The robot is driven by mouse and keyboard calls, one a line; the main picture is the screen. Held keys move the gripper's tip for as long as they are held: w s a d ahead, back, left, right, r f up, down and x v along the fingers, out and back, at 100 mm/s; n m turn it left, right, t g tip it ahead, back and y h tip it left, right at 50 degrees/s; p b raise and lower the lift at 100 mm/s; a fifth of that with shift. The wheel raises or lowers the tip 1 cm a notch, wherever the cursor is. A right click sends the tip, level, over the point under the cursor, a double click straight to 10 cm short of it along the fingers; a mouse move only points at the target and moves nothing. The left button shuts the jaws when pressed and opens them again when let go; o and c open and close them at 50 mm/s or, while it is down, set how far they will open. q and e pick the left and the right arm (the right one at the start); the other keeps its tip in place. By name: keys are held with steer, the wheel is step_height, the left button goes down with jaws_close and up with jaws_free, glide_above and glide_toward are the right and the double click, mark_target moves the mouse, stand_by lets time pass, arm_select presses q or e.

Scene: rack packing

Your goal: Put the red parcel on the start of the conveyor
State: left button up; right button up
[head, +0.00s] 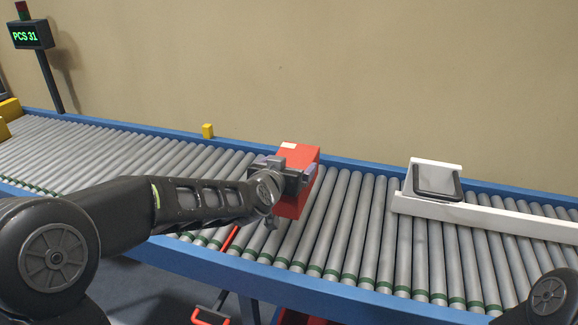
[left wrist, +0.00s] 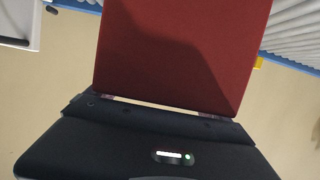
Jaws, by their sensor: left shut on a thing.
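The red parcel (head: 306,160) is a box with a pale label on top, over the middle stretch of the conveyor. My left gripper (head: 284,176) is shut on it from the left and hides part of it. I cannot tell whether its underside touches the rollers. In the left wrist view the parcel (left wrist: 180,50) fills the upper middle, close against the gripper (left wrist: 160,108). The roller conveyor (head: 345,215) with blue side rails runs across the head view. My right gripper is out of view.
A white guide rail (head: 500,219) with a dark-framed tilted panel (head: 436,181) stands on the conveyor at the right. A small yellow block (head: 208,131) is on the far rail. A display reading "PCS 31" (head: 30,36) stands at the far left. Rollers left of the parcel are mostly clear.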

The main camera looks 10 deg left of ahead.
arm_select(q)
steer(key=shift+r, duration=0.2)
steer(key=shift+w+a+r, duration=0.1)
steer(key=shift+a+r, duration=0.05)
steer(key=shift+r, duration=0.05)
steer(key=s+a+f+y+p, duration=0.1)
steer(key=s+a+p, duration=0.1)
steer(key=s+p, duration=0.9)
steer(key=shift+f+n+p, duration=0.15)
steer(key=shift+n+p, duration=0.2)
steer(key=shift+n, duration=0.05)
steer(key=shift+d, duration=0.1)
